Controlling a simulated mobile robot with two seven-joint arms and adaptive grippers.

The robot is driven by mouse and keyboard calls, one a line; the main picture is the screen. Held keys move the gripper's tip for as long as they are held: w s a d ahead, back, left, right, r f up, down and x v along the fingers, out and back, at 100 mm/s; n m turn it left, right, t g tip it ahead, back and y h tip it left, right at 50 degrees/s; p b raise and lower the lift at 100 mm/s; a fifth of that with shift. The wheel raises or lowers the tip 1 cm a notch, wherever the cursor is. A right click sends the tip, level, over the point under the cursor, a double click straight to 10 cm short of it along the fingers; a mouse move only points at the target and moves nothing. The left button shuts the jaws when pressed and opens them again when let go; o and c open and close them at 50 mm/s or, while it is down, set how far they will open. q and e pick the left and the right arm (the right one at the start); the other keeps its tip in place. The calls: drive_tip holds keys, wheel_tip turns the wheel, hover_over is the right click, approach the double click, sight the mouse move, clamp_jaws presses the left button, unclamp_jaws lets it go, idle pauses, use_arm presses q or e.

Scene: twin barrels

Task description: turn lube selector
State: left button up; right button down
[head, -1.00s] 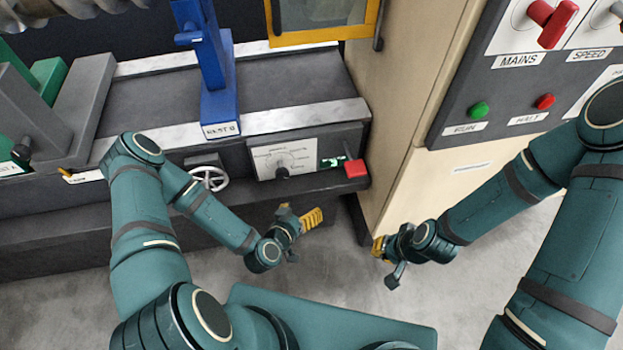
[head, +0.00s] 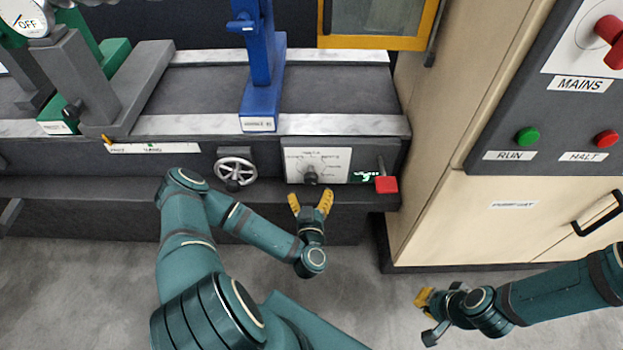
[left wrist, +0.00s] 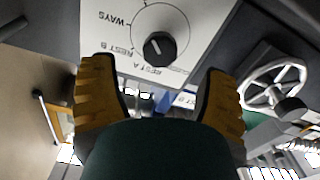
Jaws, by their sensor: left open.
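The selector is a black round knob (head: 311,177) on a white dial plate (head: 335,161) on the front of the machine bed. In the left wrist view the knob (left wrist: 159,47) shows on the plate, with upside-down labels such as WAYS, REST B and REST A. I cannot tell for sure which label it points at. My left gripper (head: 310,204) is open, its two yellow fingers spread just in front of and below the knob. They are apart from it, and the knob lies between and beyond the fingertips in the left wrist view (left wrist: 159,85). My right gripper (head: 425,299) is low at the right, holding nothing visible.
A handwheel (head: 236,170) sits left of the plate. A red block (head: 386,184) with an upright lever is at its right. A beige cabinet (head: 480,215) with RUN and HALT buttons stands right. A blue post (head: 262,90) stands on the bed above. Grey floor is open below.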

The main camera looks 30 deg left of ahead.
sight(311, 182)
use_arm(q)
drive_tip(key=b+x, duration=0.1)
drive_tip(key=x, duration=0.6)
drive_tip(key=c, duration=1.2)
